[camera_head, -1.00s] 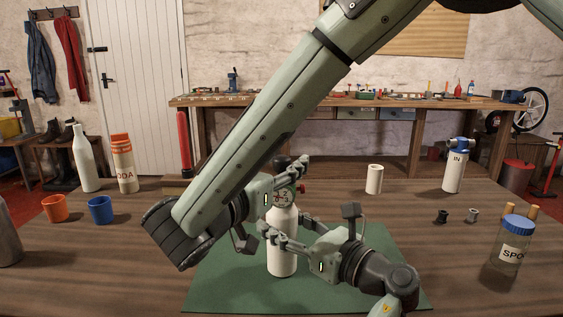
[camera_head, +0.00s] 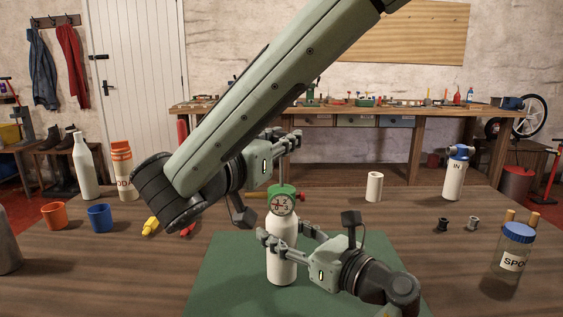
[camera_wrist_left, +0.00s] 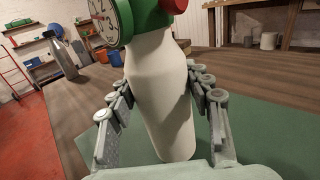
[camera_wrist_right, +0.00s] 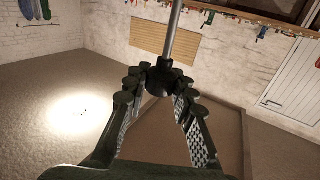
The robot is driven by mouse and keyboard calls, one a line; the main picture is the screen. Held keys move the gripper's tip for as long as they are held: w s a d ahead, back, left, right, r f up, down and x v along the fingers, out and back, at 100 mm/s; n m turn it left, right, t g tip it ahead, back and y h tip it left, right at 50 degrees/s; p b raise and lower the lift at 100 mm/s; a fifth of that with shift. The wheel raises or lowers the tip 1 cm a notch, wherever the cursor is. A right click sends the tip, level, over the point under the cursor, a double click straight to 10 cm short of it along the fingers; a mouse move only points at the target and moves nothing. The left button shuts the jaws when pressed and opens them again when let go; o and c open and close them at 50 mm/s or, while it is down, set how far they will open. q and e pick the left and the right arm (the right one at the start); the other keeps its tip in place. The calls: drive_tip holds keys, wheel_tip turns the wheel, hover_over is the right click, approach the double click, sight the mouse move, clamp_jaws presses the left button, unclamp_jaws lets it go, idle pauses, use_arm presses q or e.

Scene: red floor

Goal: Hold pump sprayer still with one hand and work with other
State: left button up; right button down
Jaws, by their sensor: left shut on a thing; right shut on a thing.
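The pump sprayer is a white bottle (camera_head: 282,265) with a green head and a dial gauge (camera_head: 283,204), upright on the green mat (camera_head: 220,285). My left gripper (camera_head: 286,236) is shut around the bottle's upper body, with a finger on each side; the left wrist view shows the bottle (camera_wrist_left: 160,90) between the fingers. My right gripper (camera_head: 290,141) is above the head, shut on the black pump knob (camera_wrist_right: 165,77). A thin metal rod (camera_head: 283,170) stands exposed between the head and this gripper. The knob is hidden in the head view.
Blue (camera_head: 100,217) and orange (camera_head: 54,215) cups, a white bottle (camera_head: 84,168) and a soda bottle (camera_head: 124,165) stand left. A jar with a blue lid (camera_head: 514,250), a white cylinder (camera_head: 374,187) and an "IN" bottle (camera_head: 454,180) stand right. My right arm crosses above the table.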

drive_tip(key=shift+r, duration=0.45)
drive_tip(key=c, duration=1.2)
unclamp_jaws()
drive_tip(key=shift+f, duration=0.1)
drive_tip(key=v, duration=1.2)
